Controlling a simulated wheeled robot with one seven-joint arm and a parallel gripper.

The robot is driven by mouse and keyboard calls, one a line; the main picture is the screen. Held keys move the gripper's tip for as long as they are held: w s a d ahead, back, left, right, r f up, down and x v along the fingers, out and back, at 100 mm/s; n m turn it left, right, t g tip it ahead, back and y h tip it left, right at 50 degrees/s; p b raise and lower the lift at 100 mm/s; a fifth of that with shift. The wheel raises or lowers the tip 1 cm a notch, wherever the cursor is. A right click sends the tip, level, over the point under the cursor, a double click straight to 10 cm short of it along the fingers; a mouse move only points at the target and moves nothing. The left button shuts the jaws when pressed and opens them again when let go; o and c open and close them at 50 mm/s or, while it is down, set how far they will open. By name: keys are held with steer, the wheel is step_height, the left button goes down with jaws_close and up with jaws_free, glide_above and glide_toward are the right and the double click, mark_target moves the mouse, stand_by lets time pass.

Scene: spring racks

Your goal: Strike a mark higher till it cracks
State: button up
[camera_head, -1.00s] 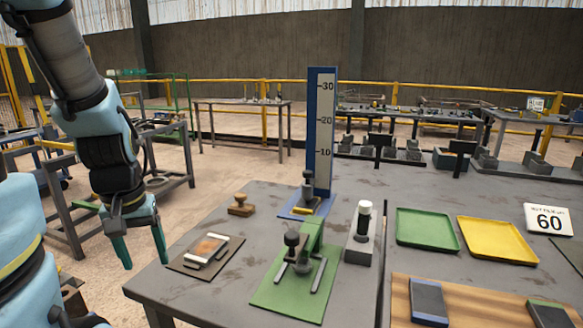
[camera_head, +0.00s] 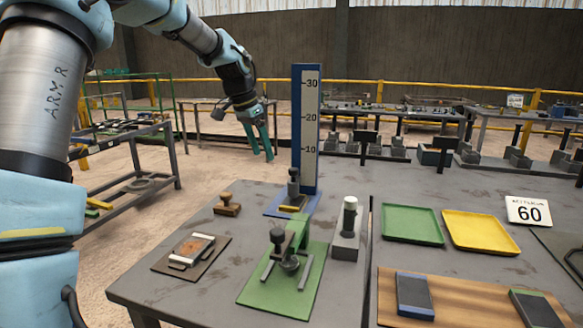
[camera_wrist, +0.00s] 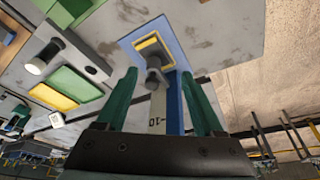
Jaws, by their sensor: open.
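A tall blue post with a white scale (camera_head: 310,130) marked 10, 20 and 30 stands on a blue base (camera_head: 275,210) at the back of the near table. A dark knobbed weight (camera_head: 293,186) stands upright at the foot of the scale, beside a yellow strip (camera_head: 292,208). The wrist view shows the weight (camera_wrist: 154,62) and the yellow strip (camera_wrist: 150,44) ahead, seen between my fingers. My gripper (camera_head: 264,156) is open and empty, up and left of the post, with its green fingers pointing down. It touches nothing that I can see.
A green press (camera_head: 290,260) on a green mat, a wooden stamp (camera_head: 227,206), a dark plate with a metal piece (camera_head: 192,252) and a white-topped cylinder (camera_head: 348,215) stand nearby. Green (camera_head: 412,225) and yellow (camera_head: 480,232) trays and a "60" sign (camera_head: 528,211) are right.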

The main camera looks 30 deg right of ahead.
steer(key=m, duration=0.2)
glide_toward(293, 169)
steer(key=a+r, duration=0.1)
steer(key=a, duration=0.1)
steer(key=h, duration=0.1)
steer(key=x, duration=0.3)
steer(key=p+x, duration=0.1)
steer(key=x, duration=0.3)
steer(key=p+x, duration=0.1)
steer(key=x, duration=0.2)
steer(key=shift+d+f, duration=0.1)
steer(key=shift+d, duration=0.25)
jaws_close()
stand_by(0.4)
